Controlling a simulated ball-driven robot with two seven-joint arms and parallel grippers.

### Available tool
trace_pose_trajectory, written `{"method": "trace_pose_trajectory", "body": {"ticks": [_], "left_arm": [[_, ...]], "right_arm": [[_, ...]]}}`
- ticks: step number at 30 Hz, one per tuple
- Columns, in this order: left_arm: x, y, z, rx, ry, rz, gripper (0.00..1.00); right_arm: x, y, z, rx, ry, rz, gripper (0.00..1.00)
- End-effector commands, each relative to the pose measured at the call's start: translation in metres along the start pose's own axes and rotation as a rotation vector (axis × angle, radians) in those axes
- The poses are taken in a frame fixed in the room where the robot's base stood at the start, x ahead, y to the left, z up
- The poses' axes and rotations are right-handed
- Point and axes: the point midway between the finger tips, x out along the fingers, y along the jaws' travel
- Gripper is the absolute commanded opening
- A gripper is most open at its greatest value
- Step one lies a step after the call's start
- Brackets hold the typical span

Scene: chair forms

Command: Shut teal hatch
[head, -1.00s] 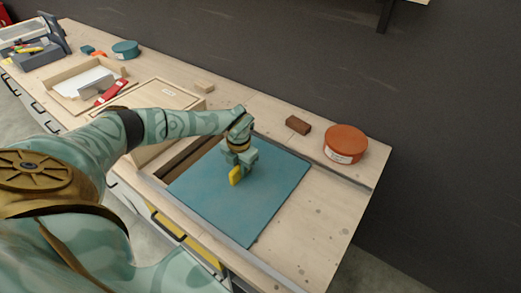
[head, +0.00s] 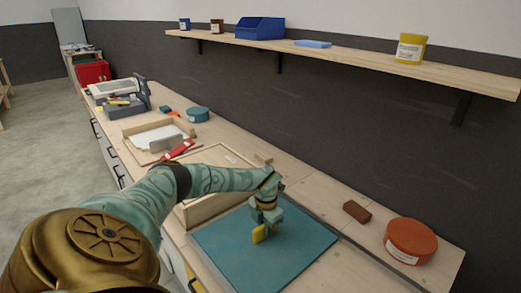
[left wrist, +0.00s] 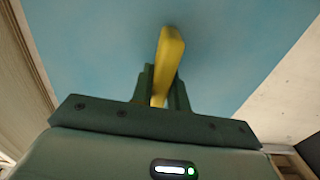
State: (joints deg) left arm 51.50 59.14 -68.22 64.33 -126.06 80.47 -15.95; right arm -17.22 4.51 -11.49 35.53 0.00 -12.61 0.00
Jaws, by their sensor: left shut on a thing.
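The teal hatch (head: 295,248) is a flat square panel lying in the light wooden bench top, and its teal face fills much of the left wrist view (left wrist: 90,45). A yellow handle (head: 258,234) stands up from its face. My left gripper (head: 262,222) is shut on the handle, which shows between its fingers in the left wrist view (left wrist: 168,60). A narrow strip along the hatch's far-left edge is partly hidden by my arm, so I cannot tell how wide any gap there is. My right gripper is out of view.
A brown block (head: 357,211) and an orange round tin (head: 411,241) stand right of the hatch. Wooden trays (head: 150,146), a red tool (head: 178,150) and a teal tin (head: 198,114) lie farther along the bench. A shelf (head: 340,58) runs along the wall above.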

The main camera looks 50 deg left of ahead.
Motion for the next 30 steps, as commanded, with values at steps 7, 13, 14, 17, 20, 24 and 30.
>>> {"method": "trace_pose_trajectory", "body": {"ticks": [7,13,14,17,20,24,30], "left_arm": [[-0.002,0.006,0.0,-0.005,-0.004,0.011,0.38],[-0.004,0.004,0.0,-0.004,-0.004,0.008,0.38],[-0.006,0.004,0.0,-0.004,-0.005,0.008,0.38],[-0.02,0.005,0.001,-0.004,-0.007,0.008,0.38],[-0.044,0.005,0.0,-0.005,-0.009,0.008,0.38],[-0.084,0.006,0.0,-0.004,-0.011,0.009,0.38],[-0.134,0.008,0.0,-0.006,-0.011,0.01,0.38]], "right_arm": [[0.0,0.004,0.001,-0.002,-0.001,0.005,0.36],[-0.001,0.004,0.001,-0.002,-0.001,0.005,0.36],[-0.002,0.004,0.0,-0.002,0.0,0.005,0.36],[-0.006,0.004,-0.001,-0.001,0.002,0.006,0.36],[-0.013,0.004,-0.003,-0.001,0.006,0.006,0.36],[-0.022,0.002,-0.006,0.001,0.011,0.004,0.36],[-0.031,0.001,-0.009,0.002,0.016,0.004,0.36]]}}
